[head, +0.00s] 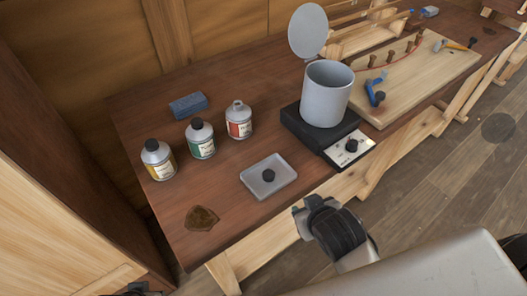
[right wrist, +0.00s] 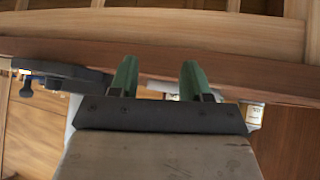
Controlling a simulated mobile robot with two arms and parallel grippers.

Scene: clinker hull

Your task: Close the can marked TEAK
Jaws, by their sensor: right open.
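Three metal cans stand upright in a slanting row on the bench: one with a yellow label (head: 157,160), one with a green label (head: 201,140) and one with a red label (head: 238,120). The label words are too small to read. The yellow and green cans wear black caps; the red one has no black cap, its grey neck showing.
A grey pot (head: 327,95) with a raised lid (head: 308,31) stands on a black heater (head: 298,124), right of the tray. A blue block (head: 188,105) lies behind the cans; a brown patch (head: 201,218) lies near the front left. A tool board (head: 405,85) is at right.

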